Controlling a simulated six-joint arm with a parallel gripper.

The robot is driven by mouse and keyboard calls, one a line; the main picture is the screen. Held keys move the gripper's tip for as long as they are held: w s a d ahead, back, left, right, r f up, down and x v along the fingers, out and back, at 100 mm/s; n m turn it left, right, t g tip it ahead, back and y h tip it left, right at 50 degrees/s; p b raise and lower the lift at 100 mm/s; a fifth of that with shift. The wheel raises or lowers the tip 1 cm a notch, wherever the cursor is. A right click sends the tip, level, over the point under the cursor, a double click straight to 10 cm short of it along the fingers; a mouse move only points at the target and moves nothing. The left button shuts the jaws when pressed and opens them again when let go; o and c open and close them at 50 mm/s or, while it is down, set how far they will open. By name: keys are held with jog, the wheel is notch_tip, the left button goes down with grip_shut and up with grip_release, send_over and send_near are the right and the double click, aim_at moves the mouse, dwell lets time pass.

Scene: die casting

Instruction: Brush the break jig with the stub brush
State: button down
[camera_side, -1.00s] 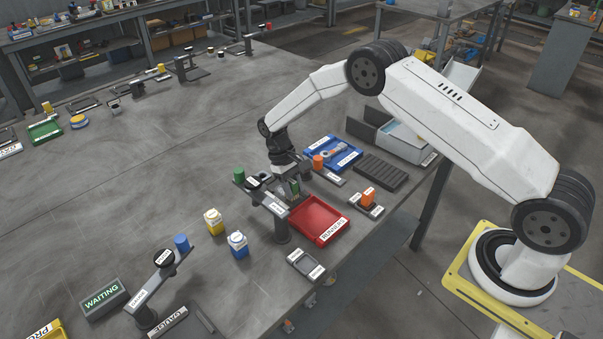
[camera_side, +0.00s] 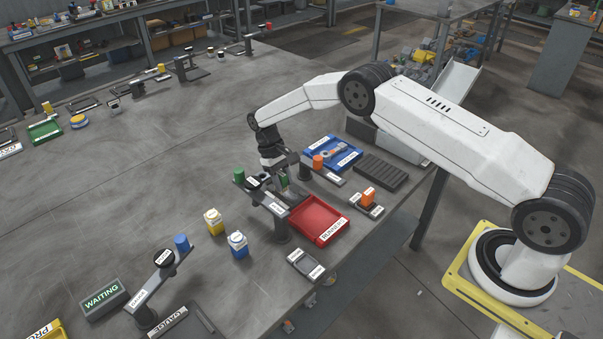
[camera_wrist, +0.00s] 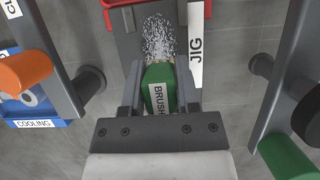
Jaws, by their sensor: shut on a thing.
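My gripper (camera_wrist: 160,85) is shut on the green stub brush (camera_wrist: 160,90), labelled BRUSH, which lies between the two jaws. The brush also shows small and green below my wrist in the side view (camera_side: 284,182). The break jig (camera_wrist: 127,42) is a dark grey block beside a white JIG label (camera_wrist: 196,45), just ahead of the brush. A pale speckled patch lies over the jig at the brush's front end; I cannot tell whether it is bristles or loose flakes, or whether the brush touches the jig. In the side view the jig is mostly hidden.
A red tray (camera_side: 318,219) stands just in front of the jig, and a blue cooling tray (camera_side: 333,153) behind. Posts with arms stand close on both sides, one with a green cylinder (camera_side: 239,176), one with an orange cylinder (camera_side: 318,162).

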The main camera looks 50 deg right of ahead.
aim_at(298, 202)
jog(key=shift+w+f, duration=0.1)
jog(key=shift+w, duration=1)
jog(key=shift+s, duration=2.05)
jog(key=shift+s, duration=0.15)
jog(key=shift+s, duration=1.85)
jog(key=shift+w, duration=0.1)
